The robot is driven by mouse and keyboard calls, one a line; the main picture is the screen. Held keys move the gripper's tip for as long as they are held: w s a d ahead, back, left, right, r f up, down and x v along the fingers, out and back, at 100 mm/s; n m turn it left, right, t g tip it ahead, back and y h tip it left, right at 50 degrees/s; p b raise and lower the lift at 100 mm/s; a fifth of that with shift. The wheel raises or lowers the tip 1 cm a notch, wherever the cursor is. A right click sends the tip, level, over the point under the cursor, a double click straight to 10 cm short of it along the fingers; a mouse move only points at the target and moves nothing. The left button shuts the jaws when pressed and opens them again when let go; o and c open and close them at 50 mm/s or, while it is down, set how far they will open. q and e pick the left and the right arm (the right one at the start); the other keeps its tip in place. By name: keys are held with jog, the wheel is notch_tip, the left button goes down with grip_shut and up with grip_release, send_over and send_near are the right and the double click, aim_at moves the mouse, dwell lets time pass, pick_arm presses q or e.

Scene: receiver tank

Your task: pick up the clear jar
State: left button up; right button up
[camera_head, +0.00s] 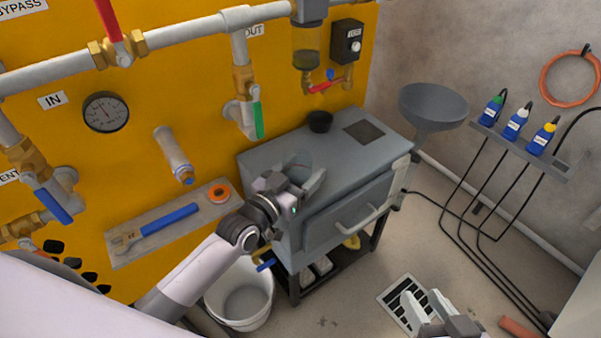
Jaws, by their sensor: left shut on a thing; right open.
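The clear jar (298,160) shows as a faint see-through shape at the front left of the grey cabinet's top. My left gripper (300,182) is shut on it from the near side. The fingers hide the jar's lower part, so I cannot tell whether it touches the cabinet top. My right gripper (425,302) is open and empty, low at the bottom right above the floor.
The grey cabinet (335,222) has a dark square patch and a small black cup (320,121) on top. A shelf with a wrench (155,226) and orange tape roll (219,193) is left. A white bucket (243,300) stands below. A grey funnel (433,102) is right.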

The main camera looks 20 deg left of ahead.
pick_arm(q)
notch_tip(320, 180, up, 20)
jog(key=p, duration=0.7)
pick_arm(e)
jog(key=s+d+g+h, duration=0.1)
jog(key=s+d+h, duration=0.1)
jog(key=d, duration=0.3)
pick_arm(q)
jog(key=s+a+f+n+t+y, duration=0.15)
jog(key=s+a+n+y, duration=0.35)
jog(key=s, duration=0.8)
notch_tip(320, 180, up, 18)
jog(key=a+m+y+p, duration=0.1)
jog(key=p, duration=2)
jog(key=shift+a+f, duration=0.25)
jog(key=shift+a, duration=0.15)
pick_arm(e)
jog(key=s+d+r+h, duration=0.1)
jog(key=s+d+r, duration=0.1)
jog(key=r, duration=1.2)
jog(key=shift+d+r+m, duration=0.3)
jog(key=shift+d, duration=0.3)
pick_arm(q)
jog(key=shift+g, duration=0.25)
pick_arm(e)
jog(key=shift+f, duration=0.1)
